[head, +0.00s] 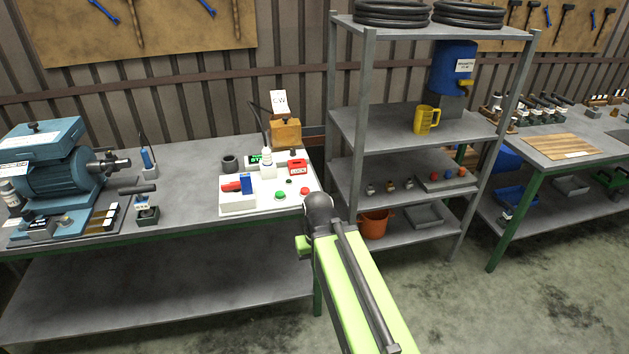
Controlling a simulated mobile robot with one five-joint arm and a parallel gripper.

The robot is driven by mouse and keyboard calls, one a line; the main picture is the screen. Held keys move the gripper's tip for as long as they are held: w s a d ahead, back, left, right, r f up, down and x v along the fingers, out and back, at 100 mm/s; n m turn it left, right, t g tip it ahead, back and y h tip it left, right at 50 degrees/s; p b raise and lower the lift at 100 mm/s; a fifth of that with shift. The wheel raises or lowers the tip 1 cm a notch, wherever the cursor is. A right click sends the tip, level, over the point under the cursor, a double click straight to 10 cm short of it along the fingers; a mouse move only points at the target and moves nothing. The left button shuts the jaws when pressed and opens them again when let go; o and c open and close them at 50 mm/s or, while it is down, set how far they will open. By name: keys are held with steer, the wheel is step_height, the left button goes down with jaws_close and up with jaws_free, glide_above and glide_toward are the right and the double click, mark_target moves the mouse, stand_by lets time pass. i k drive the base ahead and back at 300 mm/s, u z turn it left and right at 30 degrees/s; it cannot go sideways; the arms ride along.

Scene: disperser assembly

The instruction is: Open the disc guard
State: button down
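A blue motor-like machine (66,180) stands at the left end of the left workbench. It has a lighter blue box (40,137) on top and a grey shaft end (113,163) pointing right. I cannot make out for certain which part is the disc guard, or whether it is open or shut. My arm reaches up from the bottom of the picture, right of the left bench. It ends in view at a dark round joint. My gripper does not show.
The left workbench (180,226) carries a white board (295,207) with red and green buttons and small holders. A grey shelf rack (375,125) stands right of it, holding a yellow jug (426,119) and an orange pot (374,223). Another bench (520,155) stands right. The floor between is clear.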

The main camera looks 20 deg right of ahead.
mark_target(285, 121)
steer(key=u, duration=0.05)
steer(key=i, duration=1.5)
steer(key=z, duration=0.05)
